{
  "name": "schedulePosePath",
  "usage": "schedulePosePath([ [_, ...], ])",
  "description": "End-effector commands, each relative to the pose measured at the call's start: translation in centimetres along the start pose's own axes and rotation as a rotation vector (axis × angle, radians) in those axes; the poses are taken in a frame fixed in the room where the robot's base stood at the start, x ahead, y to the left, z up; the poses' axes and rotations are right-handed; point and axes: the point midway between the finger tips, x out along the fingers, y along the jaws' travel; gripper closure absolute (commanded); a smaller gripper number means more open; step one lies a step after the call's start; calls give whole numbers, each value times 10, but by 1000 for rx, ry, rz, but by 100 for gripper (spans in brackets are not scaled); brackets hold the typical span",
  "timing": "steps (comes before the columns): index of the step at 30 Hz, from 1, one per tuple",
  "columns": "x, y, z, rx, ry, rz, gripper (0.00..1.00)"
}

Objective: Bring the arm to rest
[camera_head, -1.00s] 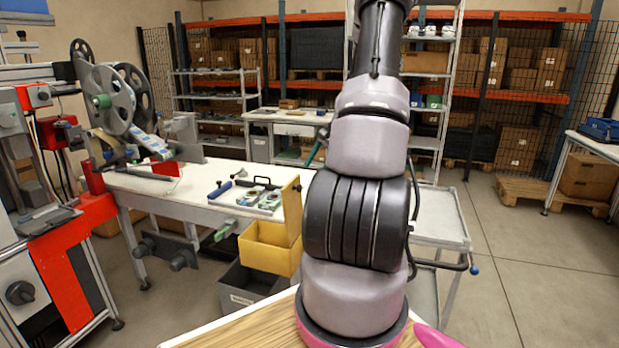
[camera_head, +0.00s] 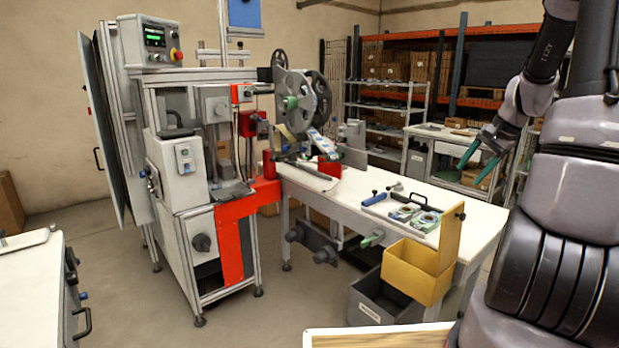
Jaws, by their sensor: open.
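My arm rises along the right edge of the head view, with its large grey and black links close to the camera. My gripper (camera_head: 474,160) shows at the upper right, with two dark green fingers spread apart, pointing down and to the left. It is open and nothing shows between the fingers. It hangs in the air, in the picture in front of the back bench (camera_head: 432,130) and the shelving; its exact distance from them I cannot tell.
A white workbench (camera_head: 390,225) holds a reel stand with grey reels (camera_head: 300,105) and a tray of parts (camera_head: 415,215). A yellow bin (camera_head: 410,270) and a grey bin (camera_head: 375,305) are at its front. A machine (camera_head: 185,150) stands left. Open floor lies at lower left.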

Motion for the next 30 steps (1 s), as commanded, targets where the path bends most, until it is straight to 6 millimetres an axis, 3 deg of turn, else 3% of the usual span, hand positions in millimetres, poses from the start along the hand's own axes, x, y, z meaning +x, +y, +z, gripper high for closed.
schedulePosePath([
  [1, -18, -16, 24, -67, 19, 6, 36],
  [3, -38, -29, 54, -143, 40, 14, 36],
  [8, -82, -46, 123, -311, 87, 15, 36],
  [13, -124, -45, 193, -475, 136, -6, 36],
  [18, -158, -27, 252, -619, 180, -48, 36],
  [24, -180, -3, 290, -726, 210, -98, 36],
  [30, -186, 6, 301, -758, 218, -113, 36],
])
